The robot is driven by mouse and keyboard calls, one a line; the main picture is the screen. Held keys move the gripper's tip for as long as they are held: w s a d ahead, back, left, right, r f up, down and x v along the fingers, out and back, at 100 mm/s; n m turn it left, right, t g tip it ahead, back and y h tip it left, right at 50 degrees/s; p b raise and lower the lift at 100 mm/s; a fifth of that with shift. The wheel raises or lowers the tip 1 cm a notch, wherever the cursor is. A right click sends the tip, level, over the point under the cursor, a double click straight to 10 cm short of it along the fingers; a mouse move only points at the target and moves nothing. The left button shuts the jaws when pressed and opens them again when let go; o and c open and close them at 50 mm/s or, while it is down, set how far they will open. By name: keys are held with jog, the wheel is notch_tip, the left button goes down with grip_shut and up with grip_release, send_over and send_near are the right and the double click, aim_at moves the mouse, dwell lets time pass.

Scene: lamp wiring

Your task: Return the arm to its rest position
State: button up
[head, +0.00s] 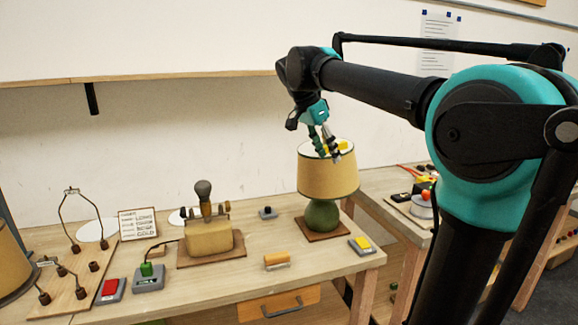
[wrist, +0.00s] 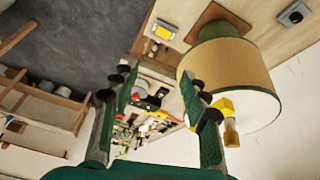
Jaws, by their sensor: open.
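My gripper (head: 328,146) is at the end of my raised arm, just above the lamp with a tan shade (head: 328,175) and a green base (head: 321,214). In the wrist view my gripper (wrist: 155,95) has its two fingers spread apart with nothing between them. The shade (wrist: 232,75) is at the right there, close to the right finger. A small yellow piece (wrist: 228,108) shows beside that finger; I cannot tell whether it touches it.
The wooden table (head: 225,290) holds a red button box (head: 110,291), a green button box (head: 149,277), a yellow button box (head: 361,245), a wooden block with a clamp (head: 208,238) and a label card (head: 138,223). A second table stands at the right. A wall shelf (head: 140,75) runs behind.

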jog(key=s+d+f+n+y, duration=0.1)
jog(key=s+d+f+n, duration=0.15)
jog(key=f, duration=0.55)
jog(key=s+d+f+n+y, duration=0.1)
jog(key=s+d+f+n, duration=0.15)
jog(key=f, duration=0.45)
jog(key=s+d+f+n+y, duration=0.1)
jog(key=s+f+n, duration=0.15)
jog(key=f, duration=0.55)
jog(key=s+d+f+n+t+y, duration=0.1)
jog(key=s+f+n, duration=0.3)
jog(key=s+f, duration=0.8)
notch_tip(320, 180, down, 3)
jog(key=shift+s+d+r+t+y, duration=0.2)
jog(key=shift+d+t+y, duration=0.1)
jog(key=shift+d+t, duration=0.35)
jog(key=shift+o, duration=0.2)
